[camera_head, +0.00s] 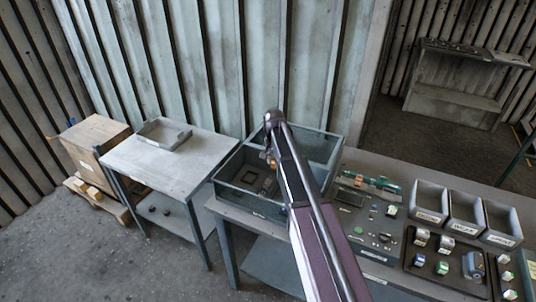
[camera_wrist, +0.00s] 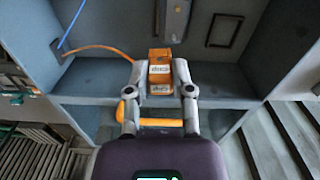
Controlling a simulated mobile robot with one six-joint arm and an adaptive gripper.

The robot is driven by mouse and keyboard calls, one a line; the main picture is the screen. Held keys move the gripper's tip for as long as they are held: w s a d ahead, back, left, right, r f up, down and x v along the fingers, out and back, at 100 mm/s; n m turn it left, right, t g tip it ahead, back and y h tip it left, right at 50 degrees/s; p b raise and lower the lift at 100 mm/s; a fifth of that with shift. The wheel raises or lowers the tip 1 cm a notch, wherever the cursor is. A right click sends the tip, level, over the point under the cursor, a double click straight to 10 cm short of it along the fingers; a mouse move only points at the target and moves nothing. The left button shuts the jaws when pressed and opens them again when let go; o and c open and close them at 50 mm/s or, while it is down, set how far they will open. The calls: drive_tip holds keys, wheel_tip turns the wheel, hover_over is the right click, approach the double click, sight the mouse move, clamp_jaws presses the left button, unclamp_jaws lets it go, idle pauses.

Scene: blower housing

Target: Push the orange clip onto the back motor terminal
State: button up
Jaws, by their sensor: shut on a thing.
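My gripper (camera_wrist: 160,66) has both fingers closed on the orange clip (camera_wrist: 160,78), a small block with a printed label, in the wrist view. An orange wire (camera_wrist: 100,48) runs left from the clip. The blower housing (camera_wrist: 85,75) is a grey-blue open box around and beyond the clip. A grey elongated part (camera_wrist: 176,18) at the top may be the motor; no back terminal can be made out, and contact with the clip cannot be told. In the head view, my gripper (camera_head: 269,157) is over the housing (camera_head: 228,192), partly hidden by my arm.
A blue wire (camera_wrist: 72,25) rises at the housing's left wall. The workbench (camera_head: 395,170) holds grey bins (camera_head: 429,202) and a dark tray (camera_head: 440,262) of parts at right. A side table (camera_head: 170,163) with a shallow grey tray (camera_head: 163,134) stands left.

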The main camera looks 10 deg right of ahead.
drive_tip(key=shift+d, duration=0.1)
idle(0.3)
drive_tip(key=w, duration=0.2)
drive_tip(key=w+a+f+m+b, duration=0.1)
idle(0.3)
drive_tip(key=shift+f, duration=0.1)
drive_tip(key=shift+f+b, duration=2.8)
drive_tip(key=shift+b, duration=0.15)
drive_tip(key=shift+f+b, duration=1.2)
idle(0.6)
drive_tip(key=o, duration=1)
drive_tip(key=shift+c, duration=0.2)
